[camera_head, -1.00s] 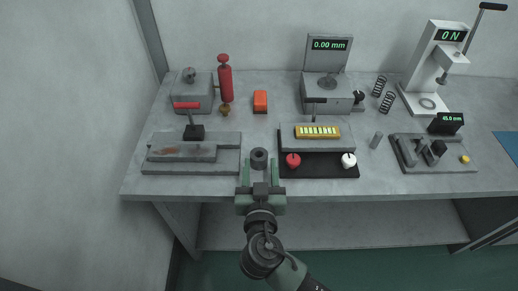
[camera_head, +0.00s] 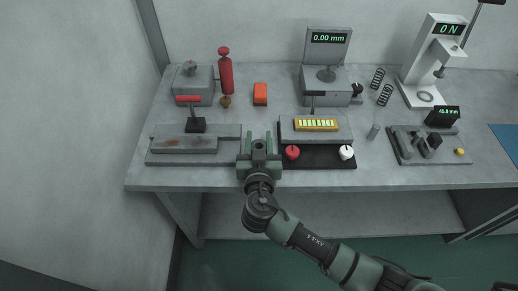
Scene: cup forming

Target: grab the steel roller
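A dark grey cylinder with a hole in its top (camera_head: 259,146), which looks like the roller, is at the front edge of the workbench. My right gripper (camera_head: 259,152) is at this cylinder, its fingers on either side of it. I cannot tell whether the fingers touch it or are still apart from it. A smaller light grey cylinder (camera_head: 374,131) stands upright further right, apart from the gripper. My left gripper is not in view.
Stepped grey plates (camera_head: 190,158) lie left of the gripper. A black tray (camera_head: 318,161) with a red knob (camera_head: 292,152) and a white knob (camera_head: 346,152) is close on the right. A red cylinder (camera_head: 226,76) and an orange block (camera_head: 260,94) stand behind.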

